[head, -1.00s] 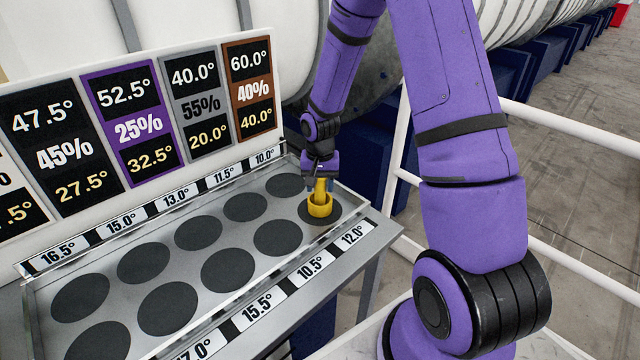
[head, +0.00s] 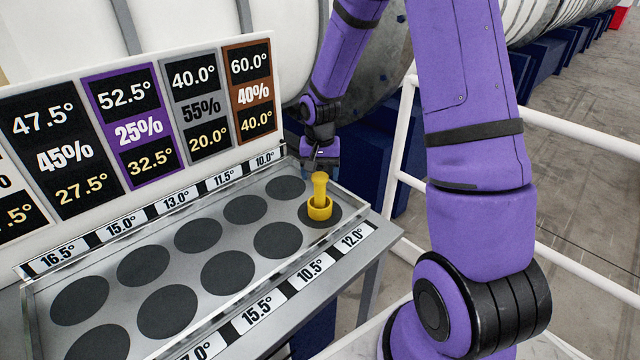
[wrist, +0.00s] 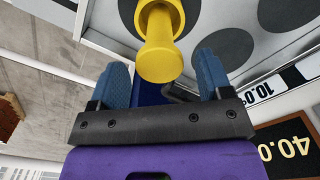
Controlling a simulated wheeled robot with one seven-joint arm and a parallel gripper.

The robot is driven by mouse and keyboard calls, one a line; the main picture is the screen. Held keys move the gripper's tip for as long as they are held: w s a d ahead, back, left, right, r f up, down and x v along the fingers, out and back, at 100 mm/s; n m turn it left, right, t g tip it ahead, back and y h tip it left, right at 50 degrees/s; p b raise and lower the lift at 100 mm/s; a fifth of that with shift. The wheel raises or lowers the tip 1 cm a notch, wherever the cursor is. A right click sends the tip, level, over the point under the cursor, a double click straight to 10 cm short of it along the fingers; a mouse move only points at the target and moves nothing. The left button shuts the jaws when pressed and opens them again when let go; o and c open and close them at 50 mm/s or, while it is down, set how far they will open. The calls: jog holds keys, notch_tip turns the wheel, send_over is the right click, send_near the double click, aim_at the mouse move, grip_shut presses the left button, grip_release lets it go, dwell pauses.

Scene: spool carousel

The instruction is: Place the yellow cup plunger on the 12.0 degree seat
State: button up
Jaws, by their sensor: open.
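The yellow cup plunger (head: 320,206) stands upright on the dark round seat (head: 334,221) by the 12.0° label (head: 353,235), at the right end of the front row. Its knobbed handle points up, and no tilt shows. My gripper (head: 320,168) is above and behind the handle in the head view, clear of it. In the wrist view my gripper (wrist: 163,85) has its two blue fingers spread apart, with the plunger's knob (wrist: 160,60) just beyond the fingertips. The plunger's cup covers part of the seat.
The tray (head: 212,225) has several empty dark seats in two rows and a low clear rim. The sign board (head: 215,120) with angle and percent panels stands behind it. A white railing (head: 403,135) runs to the right of the table.

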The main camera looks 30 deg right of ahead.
notch_tip(320, 180, up, 7)
jog(key=shift+r, duration=0.1)
jog(key=s+a+r+n+t, duration=0.2)
jog(key=s+a+r, duration=0.1)
jog(key=s+r, duration=0.65)
jog(key=s+a+r+n+t, duration=0.2)
jog(key=s+a+r+n, duration=0.1)
jog(key=s+r, duration=0.6)
jog(key=s+a+r+n+t, duration=0.1)
jog(key=s+r, duration=0.2)
jog(key=s, duration=0.5)
jog(key=shift+s+a+r+n, duration=0.15)
jog(key=shift+r+n, duration=0.15)
jog(key=shift+n, duration=0.1)
